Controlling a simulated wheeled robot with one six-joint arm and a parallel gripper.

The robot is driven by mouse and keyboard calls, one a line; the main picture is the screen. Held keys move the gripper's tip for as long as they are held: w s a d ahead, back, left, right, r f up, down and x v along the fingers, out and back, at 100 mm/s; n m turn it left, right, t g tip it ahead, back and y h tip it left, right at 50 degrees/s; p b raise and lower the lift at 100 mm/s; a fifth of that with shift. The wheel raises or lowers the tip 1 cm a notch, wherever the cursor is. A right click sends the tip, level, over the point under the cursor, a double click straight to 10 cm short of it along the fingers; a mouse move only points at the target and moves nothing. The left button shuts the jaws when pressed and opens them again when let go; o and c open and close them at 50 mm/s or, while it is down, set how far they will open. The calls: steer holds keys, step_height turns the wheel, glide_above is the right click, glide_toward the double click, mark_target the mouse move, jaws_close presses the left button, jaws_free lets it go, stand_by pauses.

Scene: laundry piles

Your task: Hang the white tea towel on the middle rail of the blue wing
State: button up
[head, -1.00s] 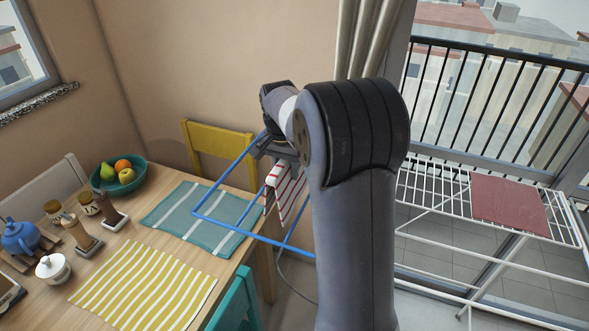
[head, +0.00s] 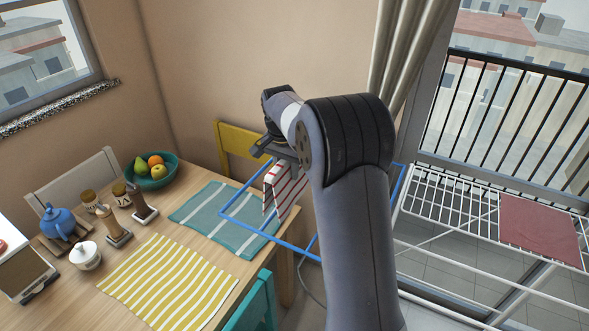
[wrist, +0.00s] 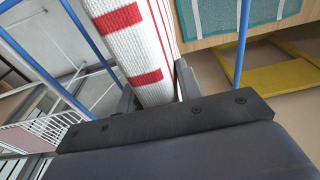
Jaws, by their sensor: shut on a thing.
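The white tea towel (head: 284,190) has red stripes and hangs folded below my gripper (head: 282,150). My gripper is shut on its top edge. In the wrist view the towel (wrist: 130,45) fills the upper middle, between the fingers (wrist: 155,92). The blue wing (head: 234,198) is a thin tubular frame, partly behind my arm. In the head view the towel overlaps the wing's area. In the wrist view blue rails run left (wrist: 88,38) and right (wrist: 241,45) of the towel. I cannot tell whether the towel touches a rail. The middle rail is not clearly distinguishable.
The wooden table (head: 172,222) is at left, with a teal striped mat (head: 205,207), a yellow striped cloth (head: 165,285) and a fruit bowl (head: 150,177). A yellow chair (head: 240,140) stands behind. A white rack (head: 440,195) bearing a red cloth (head: 540,231) is at right.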

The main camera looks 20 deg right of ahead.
steer(key=shift+w+a, duration=0.5)
steer(key=shift+f+b, duration=4.15)
steer(key=shift+f, duration=2.95)
steer(key=o, duration=1.1)
steer(key=shift+r, duration=0.1)
steer(key=r, duration=0.7)
steer(key=s+a+r, duration=0.1)
steer(key=r, duration=0.2)
steer(key=shift+r, duration=0.25)
